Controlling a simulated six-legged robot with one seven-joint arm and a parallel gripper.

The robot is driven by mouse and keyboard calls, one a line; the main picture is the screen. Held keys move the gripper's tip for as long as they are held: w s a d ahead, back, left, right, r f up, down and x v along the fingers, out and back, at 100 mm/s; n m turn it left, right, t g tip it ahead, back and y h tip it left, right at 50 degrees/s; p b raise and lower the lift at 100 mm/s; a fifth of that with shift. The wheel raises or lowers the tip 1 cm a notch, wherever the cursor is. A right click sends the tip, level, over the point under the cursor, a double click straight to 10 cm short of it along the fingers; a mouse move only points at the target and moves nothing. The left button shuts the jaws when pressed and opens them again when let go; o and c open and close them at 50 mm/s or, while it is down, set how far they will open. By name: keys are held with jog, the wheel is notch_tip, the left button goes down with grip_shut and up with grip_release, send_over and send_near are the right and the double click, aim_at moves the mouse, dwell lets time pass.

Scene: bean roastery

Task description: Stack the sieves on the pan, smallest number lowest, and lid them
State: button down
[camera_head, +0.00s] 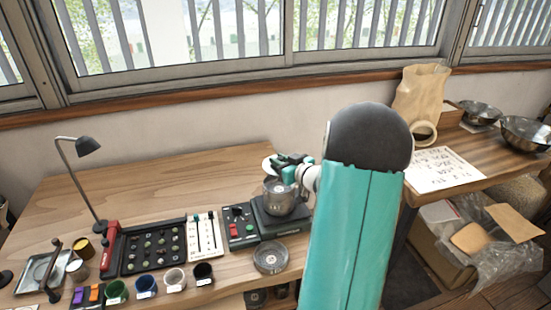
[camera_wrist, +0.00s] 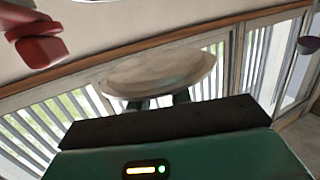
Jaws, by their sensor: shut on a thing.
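My gripper (camera_head: 290,160) is over the back right of the desk. It is shut on a pale round disc (camera_wrist: 160,75), which also shows edge-on and tilted in the head view (camera_head: 268,166). I cannot tell if the disc is the lid or a sieve. Just below and in front of it, a round metal stack or pan (camera_head: 279,196) stands on a dark square stand (camera_head: 283,222). The disc looks apart from that metal. Another round metal piece (camera_head: 270,258) lies flat near the front edge of the desk. No sieve numbers are readable.
A black tray of small samples (camera_head: 152,248), a white card (camera_head: 205,237) and a green box (camera_head: 241,229) stand left of the stand. Several cups (camera_head: 174,279) line the front edge. A lamp (camera_head: 85,146) stands left. The back of the desk is clear.

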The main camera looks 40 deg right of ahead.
jog(key=shift+w+f, duration=0.3)
jog(key=shift+a+f, duration=0.15)
jog(key=shift+f, duration=0.05)
jog(key=f, duration=0.4)
jog(key=shift+s, duration=0.3)
jog(key=shift+w+f, duration=0.1)
jog(key=shift+f, duration=0.35)
jog(key=shift+f, duration=0.1)
dwell(0.7)
jog(key=shift+r, duration=0.5)
